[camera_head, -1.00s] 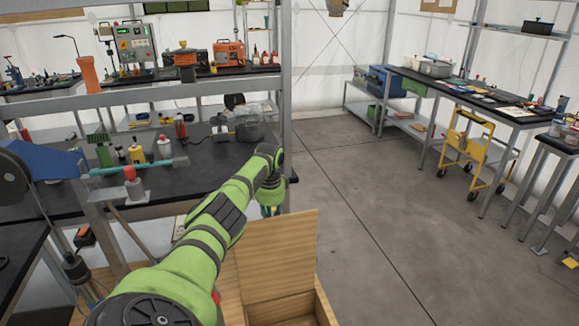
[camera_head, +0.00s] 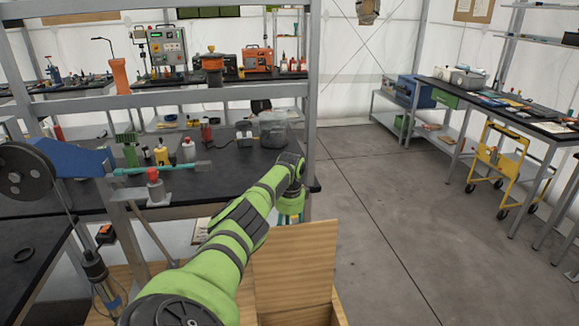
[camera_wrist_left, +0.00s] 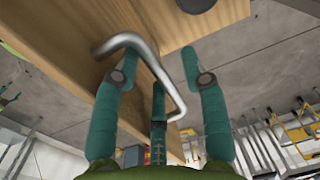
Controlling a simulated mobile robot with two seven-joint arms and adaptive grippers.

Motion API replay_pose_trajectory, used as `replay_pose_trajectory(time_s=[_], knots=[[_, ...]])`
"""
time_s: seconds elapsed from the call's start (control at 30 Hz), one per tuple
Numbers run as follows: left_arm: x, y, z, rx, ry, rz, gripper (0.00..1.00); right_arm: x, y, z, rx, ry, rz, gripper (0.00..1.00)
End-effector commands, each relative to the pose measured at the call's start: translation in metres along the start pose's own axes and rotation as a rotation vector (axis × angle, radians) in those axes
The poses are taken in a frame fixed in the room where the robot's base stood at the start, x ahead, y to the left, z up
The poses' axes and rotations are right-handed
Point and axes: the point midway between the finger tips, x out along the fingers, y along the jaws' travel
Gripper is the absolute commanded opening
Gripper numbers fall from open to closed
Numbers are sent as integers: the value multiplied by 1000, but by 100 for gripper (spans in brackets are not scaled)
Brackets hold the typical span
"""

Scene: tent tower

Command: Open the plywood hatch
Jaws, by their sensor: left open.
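The plywood hatch (camera_head: 293,268) stands raised, roughly upright, above a plywood box (camera_head: 339,312) at the bottom of the head view. In the left wrist view the hatch (camera_wrist_left: 65,40) is close up, with a bent metal bar handle (camera_wrist_left: 157,68) on its face. My left gripper (camera_head: 290,206) is beside the hatch's upper edge, partly hidden by its own wrist. In the wrist view its teal fingers (camera_wrist_left: 158,58) are spread and open, with the handle passing between them. I cannot tell whether a finger touches the handle. My right gripper is not in view.
A black-topped workbench (camera_head: 240,165) with bottles and tools stands behind my left arm, its metal post (camera_head: 312,90) close to the wrist. Clear concrete floor (camera_head: 400,250) lies right of the hatch. A yellow cart (camera_head: 497,160) stands beside the right-hand bench.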

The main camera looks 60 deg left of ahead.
Motion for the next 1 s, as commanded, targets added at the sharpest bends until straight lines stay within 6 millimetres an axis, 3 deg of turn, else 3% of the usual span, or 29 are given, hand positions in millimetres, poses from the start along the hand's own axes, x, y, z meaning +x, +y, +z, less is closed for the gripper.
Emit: replay_pose_trajectory(time_s=[0.17, 0.63, 0.8, 1.0], knots=[[-13, -2, -1, 0, 3, -4, 43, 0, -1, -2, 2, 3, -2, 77], [-102, -3, -1, 0, 2, 0, 43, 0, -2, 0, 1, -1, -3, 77], [-116, -2, 0, -1, -1, 3, 43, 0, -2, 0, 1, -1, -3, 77], [-118, -2, 0, 0, -2, 4, 43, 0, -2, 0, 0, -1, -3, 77]])
